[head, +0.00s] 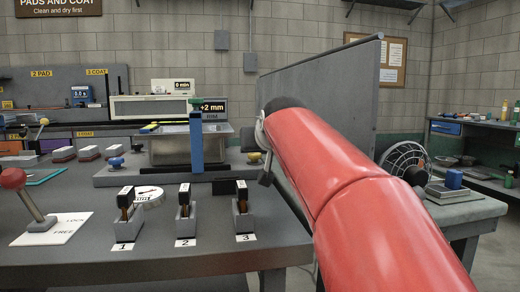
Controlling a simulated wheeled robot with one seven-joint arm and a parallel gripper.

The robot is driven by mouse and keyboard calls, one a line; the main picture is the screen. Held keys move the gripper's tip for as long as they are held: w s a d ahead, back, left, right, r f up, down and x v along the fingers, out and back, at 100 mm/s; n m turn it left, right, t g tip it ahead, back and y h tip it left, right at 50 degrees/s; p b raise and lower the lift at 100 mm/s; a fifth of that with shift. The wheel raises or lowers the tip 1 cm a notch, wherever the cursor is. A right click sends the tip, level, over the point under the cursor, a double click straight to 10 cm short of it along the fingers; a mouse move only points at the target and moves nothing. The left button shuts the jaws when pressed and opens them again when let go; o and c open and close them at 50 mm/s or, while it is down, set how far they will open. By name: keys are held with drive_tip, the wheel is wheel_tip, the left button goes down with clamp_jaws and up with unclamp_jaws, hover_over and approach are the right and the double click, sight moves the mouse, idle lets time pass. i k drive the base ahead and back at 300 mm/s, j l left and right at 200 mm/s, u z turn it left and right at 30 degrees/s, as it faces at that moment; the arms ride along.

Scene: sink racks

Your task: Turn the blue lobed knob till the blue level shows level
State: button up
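A blue lobed knob (116,163) sits at the front left of a long grey base on the bench. A yellow knob (254,157) is at the base's right end. A metal sink basin (174,151) rests on the base, with a blue upright (196,151) in front. A readout marked RIM (212,106) shows +2 mm. I cannot make out a blue level reading. My red arm crosses the right half. Its far end is well right of the blue knobs, and I cannot see the fingers.
Three small stands (186,223) numbered 1 to 3 hold dark pieces at the bench front. A red-ball lever (14,180) stands at left on a LOCK/FREE plate (60,229). A round white dial (150,196) lies mid-bench. A grey partition (320,90) stands behind my arm.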

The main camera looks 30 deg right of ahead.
sight(116, 161)
drive_tip(key=k+j, duration=0.2)
drive_tip(key=k, duration=0.3)
drive_tip(key=k+j, duration=0.2)
drive_tip(key=k, duration=0.25)
